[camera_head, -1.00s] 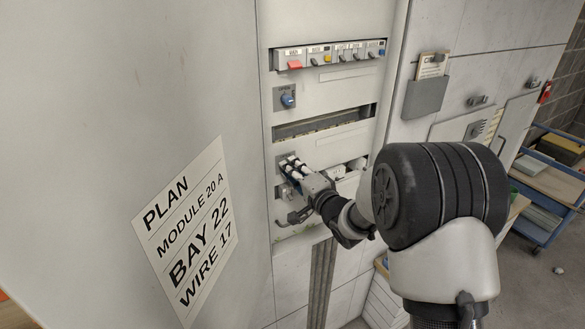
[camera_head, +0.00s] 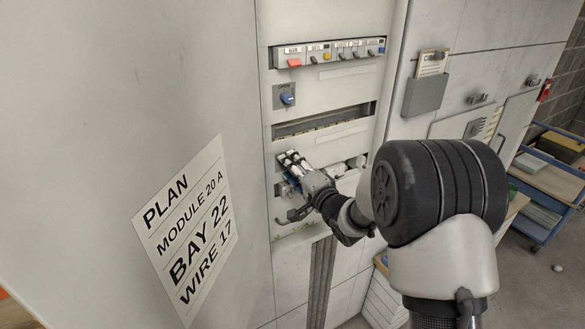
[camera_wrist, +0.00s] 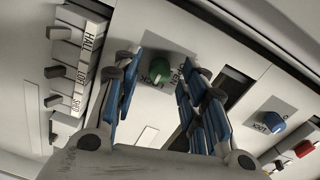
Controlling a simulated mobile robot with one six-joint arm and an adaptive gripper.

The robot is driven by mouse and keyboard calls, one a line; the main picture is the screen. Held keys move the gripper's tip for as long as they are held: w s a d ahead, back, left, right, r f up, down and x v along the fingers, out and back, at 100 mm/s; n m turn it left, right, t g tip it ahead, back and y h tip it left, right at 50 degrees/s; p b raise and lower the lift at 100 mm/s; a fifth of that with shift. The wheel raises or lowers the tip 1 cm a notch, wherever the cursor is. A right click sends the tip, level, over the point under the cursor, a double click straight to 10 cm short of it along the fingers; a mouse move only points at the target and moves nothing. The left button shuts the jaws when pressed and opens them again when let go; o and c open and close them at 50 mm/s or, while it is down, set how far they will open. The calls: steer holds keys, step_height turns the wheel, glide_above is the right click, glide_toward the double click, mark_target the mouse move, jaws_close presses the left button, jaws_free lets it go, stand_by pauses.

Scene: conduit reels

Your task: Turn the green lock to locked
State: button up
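The green lock (camera_wrist: 159,68) is a round green knob on a grey square plate, with the words OPEN and LOCK printed beside it in the wrist view. Its exact pointing direction is hard to tell. My gripper (camera_wrist: 161,64) is open, its blue-padded fingers on either side of the knob. The knob shows in the gap between them, and I cannot tell whether a pad touches it. In the head view my gripper (camera_head: 290,160) is at the cabinet panel and hides the green lock.
A blue knob (camera_head: 287,98) on a similar plate sits higher on the panel, below a row of switches with a red one (camera_head: 294,63). A dark slot (camera_head: 322,122) lies between. A handle (camera_head: 298,213) is below my gripper. Labelled switches (camera_wrist: 75,65) are at left in the wrist view.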

steer(key=v, duration=1.2)
steer(key=shift+d, duration=0.1)
